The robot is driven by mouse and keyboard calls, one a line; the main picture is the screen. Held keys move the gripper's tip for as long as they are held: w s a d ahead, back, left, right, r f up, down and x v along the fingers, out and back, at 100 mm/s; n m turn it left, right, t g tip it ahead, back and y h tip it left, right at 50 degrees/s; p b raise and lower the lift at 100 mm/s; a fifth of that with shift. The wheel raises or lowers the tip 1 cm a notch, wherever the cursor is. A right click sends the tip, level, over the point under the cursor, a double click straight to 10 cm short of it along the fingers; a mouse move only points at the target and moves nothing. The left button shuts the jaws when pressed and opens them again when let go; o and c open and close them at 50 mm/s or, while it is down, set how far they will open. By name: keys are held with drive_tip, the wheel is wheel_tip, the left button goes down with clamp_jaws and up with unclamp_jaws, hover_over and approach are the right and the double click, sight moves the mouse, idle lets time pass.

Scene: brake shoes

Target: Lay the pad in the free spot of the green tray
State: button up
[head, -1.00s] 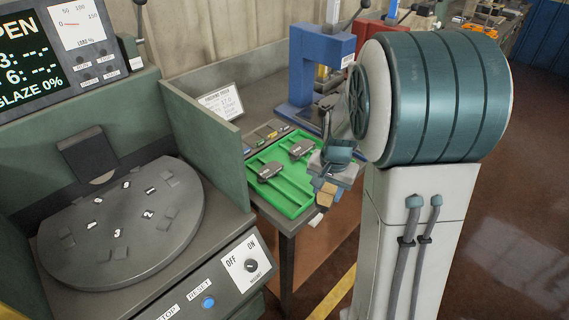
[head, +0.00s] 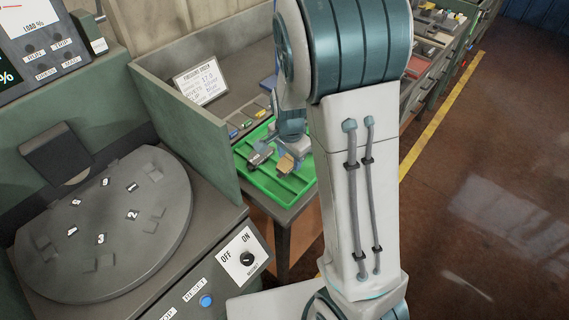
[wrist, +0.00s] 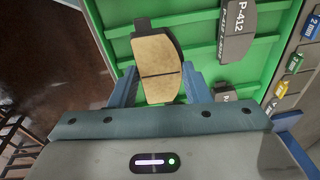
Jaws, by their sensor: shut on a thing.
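My gripper (wrist: 163,88) is shut on a pad (wrist: 157,68) with a tan face and a dark backing, one blue finger on each side. The held pad also shows in the head view (head: 285,164). It is over the green tray (wrist: 119,23); I cannot tell whether it touches. In the head view the tray (head: 262,185) has bare green floor at its near end. A dark pad marked P-412 (wrist: 237,30) lies in the tray right of my gripper. Part of another dark pad (wrist: 224,94) shows below it. One tray pad (head: 259,154) shows in the head view; my arm hides the tray's far side.
A green partition (head: 185,130) stands between the tray and a machine with a round grey turntable (head: 105,225). A white sign (head: 201,82) stands behind the tray. Tray ribs divide its floor.

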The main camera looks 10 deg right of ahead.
sight(285, 167)
drive_tip(key=shift+w+a+f, duration=0.4)
drive_tip(key=shift+w+a, duration=0.05)
drive_tip(key=shift+a, duration=0.1)
drive_tip(key=shift+f, duration=2.05)
drive_tip(key=shift+f, duration=0.15)
drive_tip(key=o, duration=1.3)
